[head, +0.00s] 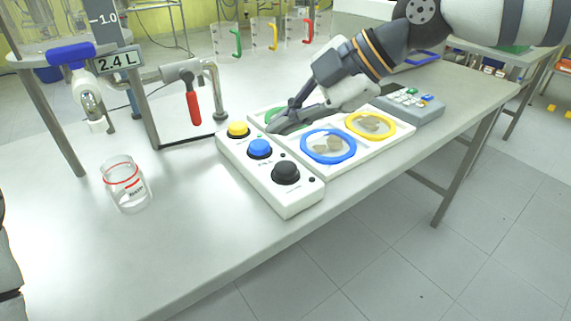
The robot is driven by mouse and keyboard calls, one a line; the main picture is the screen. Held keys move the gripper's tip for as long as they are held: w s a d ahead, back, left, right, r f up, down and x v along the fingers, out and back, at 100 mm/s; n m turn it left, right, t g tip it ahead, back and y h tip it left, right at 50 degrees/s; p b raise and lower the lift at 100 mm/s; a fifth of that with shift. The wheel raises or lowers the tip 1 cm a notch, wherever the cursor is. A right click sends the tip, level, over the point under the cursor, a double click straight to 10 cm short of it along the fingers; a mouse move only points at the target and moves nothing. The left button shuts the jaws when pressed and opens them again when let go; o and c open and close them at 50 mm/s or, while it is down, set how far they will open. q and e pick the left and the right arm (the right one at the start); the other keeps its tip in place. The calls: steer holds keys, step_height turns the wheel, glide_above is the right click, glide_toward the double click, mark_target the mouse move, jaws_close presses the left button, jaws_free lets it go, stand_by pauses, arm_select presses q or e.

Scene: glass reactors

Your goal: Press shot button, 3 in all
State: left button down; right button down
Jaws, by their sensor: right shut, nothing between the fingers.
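A white button box (295,208) stands on the table with a yellow button (238,129), a blue button (260,149) and a black button (286,173) in a row. The small labels beside them are too small to read, so I cannot tell which is the shot button. My right gripper (272,129) is shut and empty. Its fingertips point left and down, beside the box's far edge, close to the yellow and blue buttons. I cannot tell whether they touch the box.
A white tray (333,178) with blue, yellow and green rings lies right of the box, partly under my right gripper. A keypad device (411,105) stands behind it. A glass jar (126,184) and a red-handled valve (194,108) are left. The table's front is clear.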

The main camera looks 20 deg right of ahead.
stand_by(0.7)
steer(key=w+a+r+m+t+y, duration=0.25)
steer(key=r+m, duration=0.45)
steer(key=m, duration=0.9)
steer(key=w+a+r+m+t+y, duration=0.1)
steer(key=w+a+r+m+t, duration=0.2)
steer(key=r+m, duration=0.8)
steer(key=s+d+f+m+h, duration=0.1)
steer(key=f+m, duration=0.3)
steer(key=m, duration=0.7)
steer(key=s+d+f+m+g+h, duration=0.1)
steer(key=s+d+f+m+h, duration=0.1)
steer(key=m, duration=0.9)
steer(key=s+d+f+m+h, duration=0.1)
steer(key=d+f+m+h, duration=0.2)
steer(key=f+m, duration=0.5)
steer(key=m+h, duration=0.1)
steer(key=m, duration=0.3)
steer(key=shift+s+d+g, duration=0.25)
steer(key=shift+s+g, duration=0.05)
steer(key=shift+g, duration=0.05)
steer(key=shift+f+h, duration=0.15)
steer(key=shift+h, duration=0.1)
